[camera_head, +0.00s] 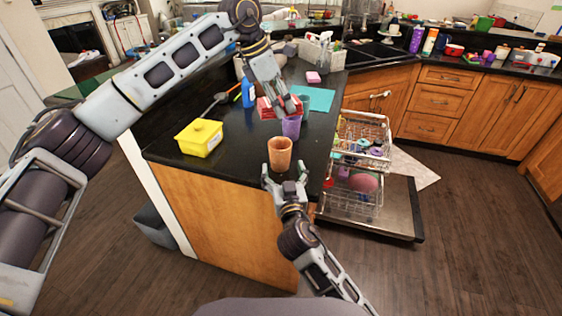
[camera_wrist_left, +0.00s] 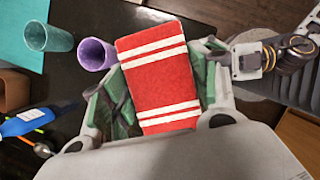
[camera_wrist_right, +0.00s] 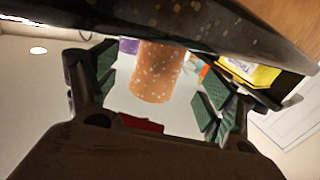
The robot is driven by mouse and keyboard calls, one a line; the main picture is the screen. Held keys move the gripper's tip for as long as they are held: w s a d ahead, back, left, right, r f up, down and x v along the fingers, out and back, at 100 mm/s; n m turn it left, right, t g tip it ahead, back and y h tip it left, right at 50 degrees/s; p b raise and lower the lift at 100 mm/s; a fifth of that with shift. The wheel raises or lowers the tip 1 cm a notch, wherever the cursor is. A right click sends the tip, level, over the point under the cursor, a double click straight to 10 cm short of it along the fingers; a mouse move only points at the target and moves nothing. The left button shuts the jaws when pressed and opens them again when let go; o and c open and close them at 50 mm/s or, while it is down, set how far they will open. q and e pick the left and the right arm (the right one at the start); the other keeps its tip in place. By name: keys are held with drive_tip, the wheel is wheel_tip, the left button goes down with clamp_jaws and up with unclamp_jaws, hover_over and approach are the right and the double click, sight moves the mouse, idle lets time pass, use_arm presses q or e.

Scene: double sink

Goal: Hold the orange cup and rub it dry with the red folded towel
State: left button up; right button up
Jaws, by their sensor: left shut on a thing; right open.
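The orange cup (camera_head: 280,153) stands upright at the counter's near edge. It also shows speckled in the right wrist view (camera_wrist_right: 155,72), beyond the open fingers. My right gripper (camera_head: 285,176) is open and empty, just in front of the cup and low at the counter edge. My left gripper (camera_head: 281,107) is shut on the red folded towel (camera_head: 266,107), above the counter and behind the orange cup. The towel, with white stripes, shows between its fingers in the left wrist view (camera_wrist_left: 155,80). Its red also shows in the right wrist view (camera_wrist_right: 138,123).
A purple cup (camera_head: 291,128) stands close behind the orange cup. A teal cup (camera_wrist_left: 47,36) is near the teal mat (camera_head: 318,98). A yellow tub (camera_head: 199,138) and blue bottle (camera_head: 248,93) stand left. The open dishwasher rack (camera_head: 362,130) is right of the counter.

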sight(281, 163)
drive_tip(key=shift+w+a, duration=0.2)
drive_tip(key=shift+w, duration=1.05)
drive_tip(key=shift+w+a, duration=0.15)
drive_tip(key=shift+w, duration=1.05)
drive_tip(key=shift+c, duration=0.2)
drive_tip(key=c, duration=1.1)
drive_tip(key=shift+c, duration=0.2)
